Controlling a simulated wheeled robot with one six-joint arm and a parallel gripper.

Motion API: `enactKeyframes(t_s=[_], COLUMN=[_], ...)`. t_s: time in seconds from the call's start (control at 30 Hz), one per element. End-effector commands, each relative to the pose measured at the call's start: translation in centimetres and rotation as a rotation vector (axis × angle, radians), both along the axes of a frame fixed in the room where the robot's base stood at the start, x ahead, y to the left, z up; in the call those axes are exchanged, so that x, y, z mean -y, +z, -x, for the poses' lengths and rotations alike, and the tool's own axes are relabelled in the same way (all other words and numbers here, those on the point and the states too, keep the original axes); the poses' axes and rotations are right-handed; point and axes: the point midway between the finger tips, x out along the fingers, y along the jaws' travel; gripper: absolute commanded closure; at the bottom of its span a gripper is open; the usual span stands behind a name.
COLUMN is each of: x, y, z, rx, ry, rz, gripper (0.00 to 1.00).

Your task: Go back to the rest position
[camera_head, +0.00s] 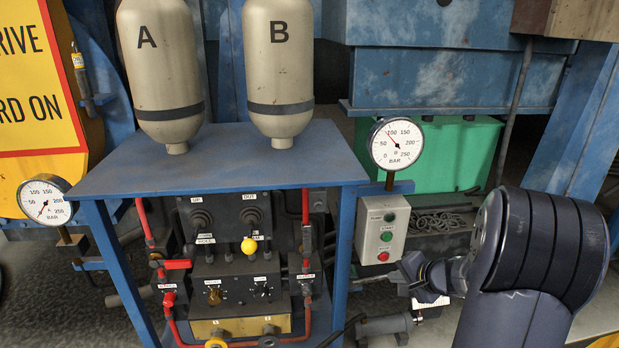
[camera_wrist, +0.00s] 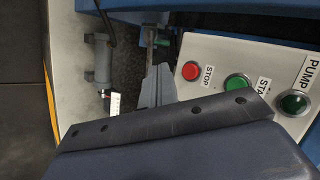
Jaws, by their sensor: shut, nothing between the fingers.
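My gripper (camera_head: 408,268) is at the lower right in the head view, at the end of my dark arm. It is close to the lower right of the grey pump control box (camera_head: 373,238). In the wrist view my gripper (camera_wrist: 156,70) points up the picture, with its fingers together and empty. The same box (camera_wrist: 265,60) is to its right there, with a red STOP button (camera_wrist: 191,70) and a green start button (camera_wrist: 236,84). I cannot tell the exact gap between the fingers and the box.
A blue stand (camera_head: 230,165) carries two tanks, A (camera_head: 160,75) and B (camera_head: 279,70), above a valve panel (camera_head: 235,260) with red pipes. One gauge (camera_head: 396,143) is above the pump box; another (camera_head: 44,199) is at left. A grey cylinder (camera_head: 385,325) lies below my gripper.

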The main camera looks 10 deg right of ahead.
Motion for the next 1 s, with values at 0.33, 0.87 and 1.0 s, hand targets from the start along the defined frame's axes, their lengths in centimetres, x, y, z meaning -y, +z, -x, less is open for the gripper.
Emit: enactKeyframes(t_s=[0.33,0.87,1.0], x=[0.0,-0.1,-0.2], y=[0.5,-0.1,0.0], z=[-0.5,5.0,5.2], rx=[-0.003,0.001,0.0], ry=[-0.001,-0.001,0.0], rz=[-0.004,0.001,0.0], gripper=[1.0,1.0,1.0])
